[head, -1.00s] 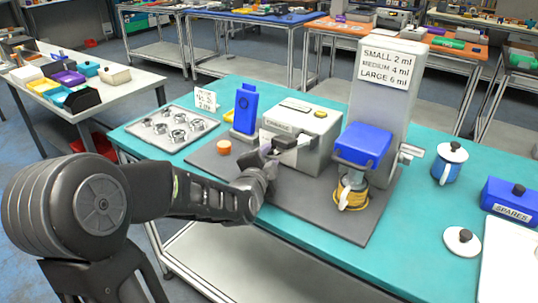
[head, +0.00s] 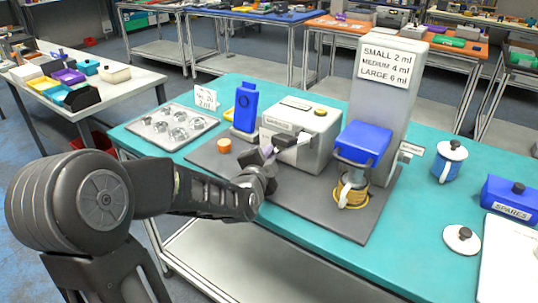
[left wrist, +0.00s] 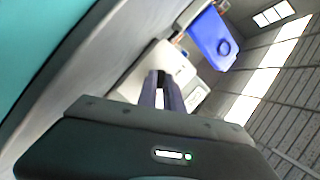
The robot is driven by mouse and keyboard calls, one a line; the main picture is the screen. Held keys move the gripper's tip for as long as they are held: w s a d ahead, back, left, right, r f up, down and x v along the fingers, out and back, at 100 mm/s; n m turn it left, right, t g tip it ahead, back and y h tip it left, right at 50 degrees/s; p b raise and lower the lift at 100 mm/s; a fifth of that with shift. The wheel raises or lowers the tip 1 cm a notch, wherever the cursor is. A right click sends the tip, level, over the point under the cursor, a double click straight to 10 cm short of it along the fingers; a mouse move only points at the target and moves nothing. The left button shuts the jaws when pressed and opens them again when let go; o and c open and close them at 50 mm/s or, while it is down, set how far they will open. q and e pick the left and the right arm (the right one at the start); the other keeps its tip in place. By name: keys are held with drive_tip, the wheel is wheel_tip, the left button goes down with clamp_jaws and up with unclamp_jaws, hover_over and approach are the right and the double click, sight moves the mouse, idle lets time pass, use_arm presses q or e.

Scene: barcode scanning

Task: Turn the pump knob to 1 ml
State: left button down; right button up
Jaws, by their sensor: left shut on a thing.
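The grey box-shaped unit (head: 312,138) stands on the dark mat, with a small label and a dark knob (head: 285,141) on its front side. My left gripper (head: 268,152) is at this front side, shut on the dark knob. In the left wrist view the two fingers (left wrist: 161,92) are close together with a small dark piece between their tips, against the pale unit (left wrist: 150,65). The knob's pointer and scale are too small or hidden to read. My right gripper is in neither view.
A tall grey column (head: 388,105) with a volume sign and a blue head (head: 363,143) stands to the right. A blue upright piece (head: 245,107) and an orange cap (head: 224,145) are to the left. A tray of metal parts (head: 172,128) lies farther left.

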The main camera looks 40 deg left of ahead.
use_arm(q)
drive_tip(key=shift+n+b, duration=0.3)
drive_tip(key=shift+n, duration=0.1)
drive_tip(key=n+h+b, duration=0.1)
drive_tip(key=n+b, duration=0.1)
drive_tip(key=shift+n+g+h, duration=0.3)
drive_tip(key=shift+g+h, duration=0.1)
drive_tip(key=shift+r+n+h+b, duration=0.1)
drive_tip(key=shift+n+h+b, duration=0.2)
drive_tip(key=shift+b, duration=0.05)
drive_tip(key=shift+r+n, duration=0.1)
drive_tip(key=shift+n, duration=0.2)
drive_tip(key=n+h+p, duration=0.2)
drive_tip(key=n+p, duration=0.1)
drive_tip(key=p, duration=0.3)
drive_tip(key=a+n+h+p, duration=0.1)
drive_tip(key=n+h+p, duration=0.1)
drive_tip(key=p, duration=0.4)
drive_tip(key=shift+r+n+h+p, duration=0.1)
drive_tip(key=shift+n+h+p, duration=0.2)
drive_tip(key=shift+n, duration=0.3)
drive_tip(key=n+h+p, duration=0.2)
drive_tip(key=n, duration=0.1)
drive_tip(key=shift+p, duration=0.4)
drive_tip(key=shift+a+f+n+t+h+p, duration=0.15)
drive_tip(key=shift+n+t+h+p, duration=0.45)
drive_tip(key=shift+n, duration=0.9)
drive_tip(key=shift+h, duration=0.3)
